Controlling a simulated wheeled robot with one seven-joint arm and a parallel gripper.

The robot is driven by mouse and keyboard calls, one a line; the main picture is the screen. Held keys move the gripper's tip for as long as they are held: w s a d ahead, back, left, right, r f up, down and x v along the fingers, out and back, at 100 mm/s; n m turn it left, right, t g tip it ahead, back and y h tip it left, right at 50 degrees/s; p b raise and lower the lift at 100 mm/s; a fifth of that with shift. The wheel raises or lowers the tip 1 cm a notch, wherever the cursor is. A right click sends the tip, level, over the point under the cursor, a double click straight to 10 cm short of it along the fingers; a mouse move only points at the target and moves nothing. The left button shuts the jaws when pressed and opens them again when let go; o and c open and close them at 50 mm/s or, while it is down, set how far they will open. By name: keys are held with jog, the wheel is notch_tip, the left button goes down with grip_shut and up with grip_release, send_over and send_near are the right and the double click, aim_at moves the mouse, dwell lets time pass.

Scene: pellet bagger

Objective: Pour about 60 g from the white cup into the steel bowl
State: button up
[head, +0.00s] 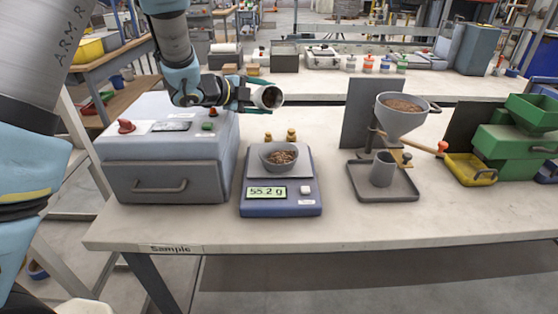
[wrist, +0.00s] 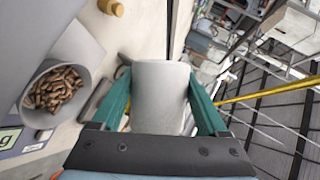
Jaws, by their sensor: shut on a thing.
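The white cup (head: 268,97) is held up in the air above and slightly left of the steel bowl. It is tipped almost onto its side, its mouth facing right and toward the head camera. I cannot tell what is left inside it. My gripper (head: 254,96) is shut around the cup, and the wrist view shows the cup (wrist: 160,98) between both green fingers. The steel bowl (head: 266,163) sits on the scale (head: 281,205) and holds brown pellets. It also shows in the wrist view (wrist: 38,117), left of the cup. The scale display (head: 266,192) reads 55.2 g.
A grey box with a drawer (head: 165,165) stands left of the scale. Two brass weights (head: 291,135) stand behind the bowl. A pellet hopper (head: 402,118) over a tray (head: 398,193) with a grey cup (head: 383,169) stands right. The table front is clear.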

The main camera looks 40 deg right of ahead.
aim_at(279, 93)
jog(key=shift+s+m+b, duration=0.2)
jog(key=shift+m+b, duration=0.1)
jog(key=shift+b, duration=0.7)
jog(key=b, duration=0.2)
jog(key=s+m+t+h+b, duration=0.1)
jog(key=b, duration=0.1)
jog(key=shift+s+a+r, duration=0.2)
jog(key=shift+a, duration=0.05)
jog(key=shift+f+b, duration=0.2)
jog(key=shift+b, duration=0.7)
jog(key=shift+m+b, duration=0.3)
jog(key=shift+b, duration=0.05)
jog(key=shift+r+p, duration=0.3)
jog(key=shift+r, duration=0.05)
jog(key=shift+s+a+f+m+t+h+b, duration=0.1)
jog(key=shift+s+f+m+t+h+b, duration=0.15)
jog(key=shift+b, duration=1.15)
jog(key=shift+s+a+r+m+t+h+b, duration=0.1)
jog(key=shift+s+r+m+t+h+b, duration=0.3)
jog(key=shift+b, duration=1.65)
jog(key=shift+a+r+m+t+h+b, duration=0.15)
jog(key=shift+m+b, duration=0.55)
jog(key=shift+b, duration=1.35)
jog(key=shift+s+d+r+m+t+h+b, duration=0.1)
jog(key=shift+s+r+m+t+h+b, duration=0.3)
jog(key=shift+b, duration=1.65)
